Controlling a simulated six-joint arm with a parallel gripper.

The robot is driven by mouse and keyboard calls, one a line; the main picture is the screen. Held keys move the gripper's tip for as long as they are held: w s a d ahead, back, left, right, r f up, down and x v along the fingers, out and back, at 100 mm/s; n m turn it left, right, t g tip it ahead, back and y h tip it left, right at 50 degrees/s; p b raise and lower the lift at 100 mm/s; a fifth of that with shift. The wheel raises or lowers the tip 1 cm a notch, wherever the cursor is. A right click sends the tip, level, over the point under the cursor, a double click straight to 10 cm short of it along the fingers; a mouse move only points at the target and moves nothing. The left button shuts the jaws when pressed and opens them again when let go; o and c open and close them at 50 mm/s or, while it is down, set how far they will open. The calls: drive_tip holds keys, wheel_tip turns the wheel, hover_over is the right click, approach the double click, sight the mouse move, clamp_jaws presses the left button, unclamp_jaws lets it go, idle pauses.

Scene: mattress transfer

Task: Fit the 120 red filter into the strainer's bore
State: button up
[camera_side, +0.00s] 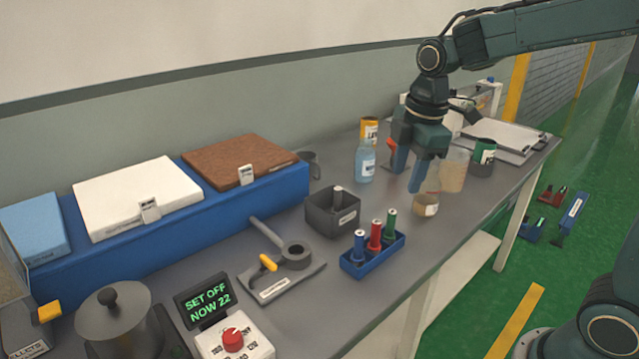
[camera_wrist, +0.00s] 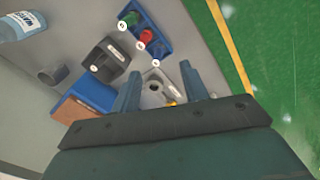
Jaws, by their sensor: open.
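The red filter (camera_side: 375,238) stands upright in a blue tray (camera_side: 352,270), between a blue filter (camera_side: 359,248) and a green filter (camera_side: 390,226). In the wrist view the red filter (camera_wrist: 146,36) also sits between the other two; its label is too small to read. The strainer (camera_side: 296,250) is a grey ring with a long handle and an open bore, on a flat plate with a yellow lever (camera_side: 268,262). My gripper (camera_side: 407,180) is open and empty above the bench, behind and right of the tray. In the wrist view the strainer (camera_wrist: 153,87) shows between its fingers.
A dark grey bin (camera_side: 330,218) holding an upright piece stands behind the tray. A bottle (camera_side: 365,162), a small tan cup (camera_side: 426,204) and a beige container (camera_side: 454,170) stand near my gripper. A control box (camera_side: 235,340) and pot are at front left.

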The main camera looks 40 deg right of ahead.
drive_tip(key=w+d+f+n+g, duration=0.1)
drive_tip(key=w+f+n, duration=0.4)
drive_tip(key=w+f, duration=0.1)
drive_tip(key=shift+w+d+g, duration=0.2)
drive_tip(key=shift+w+g, duration=0.1)
drive_tip(key=shift+w, duration=0.05)
drive_tip(key=shift+f, duration=0.2)
hover_over(374, 246)
drive_tip(key=shift+w+d+f, duration=0.15)
drive_tip(key=shift+f, duration=1.95)
drive_tip(key=shift+w+d+f, duration=0.1)
drive_tip(key=shift+d+f, duration=0.05)
drive_tip(key=shift+f, duration=1.95)
drive_tip(key=shift+d+f, duration=0.1)
drive_tip(key=shift+f, duration=2.5)
clamp_jaws()
